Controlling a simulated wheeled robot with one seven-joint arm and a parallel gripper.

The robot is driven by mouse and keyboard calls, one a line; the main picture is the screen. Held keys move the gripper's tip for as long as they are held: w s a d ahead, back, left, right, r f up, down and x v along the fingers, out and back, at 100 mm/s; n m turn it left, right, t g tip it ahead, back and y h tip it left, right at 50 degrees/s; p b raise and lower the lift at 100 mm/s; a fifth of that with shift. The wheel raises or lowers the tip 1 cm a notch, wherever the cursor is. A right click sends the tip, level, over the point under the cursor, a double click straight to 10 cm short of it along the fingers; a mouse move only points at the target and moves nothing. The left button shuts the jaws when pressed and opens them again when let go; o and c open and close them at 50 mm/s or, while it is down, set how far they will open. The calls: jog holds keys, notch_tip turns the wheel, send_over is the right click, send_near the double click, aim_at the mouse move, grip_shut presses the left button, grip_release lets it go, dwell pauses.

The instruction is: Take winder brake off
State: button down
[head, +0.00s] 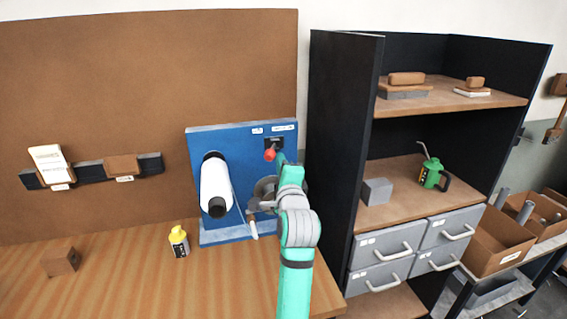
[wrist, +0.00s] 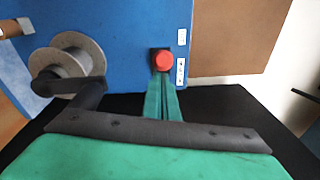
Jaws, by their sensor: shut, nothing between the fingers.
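The blue winder panel (head: 228,139) stands upright at the back of the workbench. A lever with a red knob (head: 269,155), which looks like the winder brake, is at its upper right, in front of a dark plate. In the wrist view the red knob (wrist: 164,61) faces the camera, with dark plate around it. My gripper (head: 280,157) is shut and empty, its teal fingers together. The fingertips (wrist: 161,80) are just beside the knob; I cannot tell whether they touch it. The lever's shaft is mostly hidden.
A white roll (head: 216,184) and a grey spool (head: 263,188) with a crank handle (head: 252,228) sit on the panel, the spool partly behind my arm. A dark shelf unit (head: 345,150) is close at right.

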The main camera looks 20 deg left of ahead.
jog(key=shift+s+a+y, duration=0.3)
jog(key=shift+s+a, duration=0.05)
jog(key=shift+a, duration=0.5)
jog(key=d, duration=0.6)
jog(key=a+f+v, duration=0.1)
jog(key=v, duration=0.7)
jog(key=s+d+f+n+h, duration=0.2)
jog(key=s+d+f, duration=0.3)
jog(key=f, duration=0.5)
jog(key=s+d+f+n+h, duration=0.1)
jog(key=s+d+f+h, duration=0.15)
jog(key=s+f, duration=0.5)
jog(key=s+d+f+n+h, duration=0.2)
jog(key=s+d+f, duration=0.25)
jog(key=f, duration=0.65)
jog(key=s+d+f+n+h, duration=0.1)
jog(key=s+d+f+n, duration=0.15)
jog(key=s, duration=0.45)
jog(key=s+d+f+n+h, duration=0.1)
jog(key=s+f+n, duration=0.1)
jog(key=s+f, duration=0.35)
jog(key=s+d+r+n+g, duration=0.1)
jog(key=s+n, duration=0.4)
jog(key=s, duration=1.3)
jog(key=shift+r, duration=0.6)
jog(key=shift+s+h, duration=0.1)
jog(key=shift+h, duration=0.15)
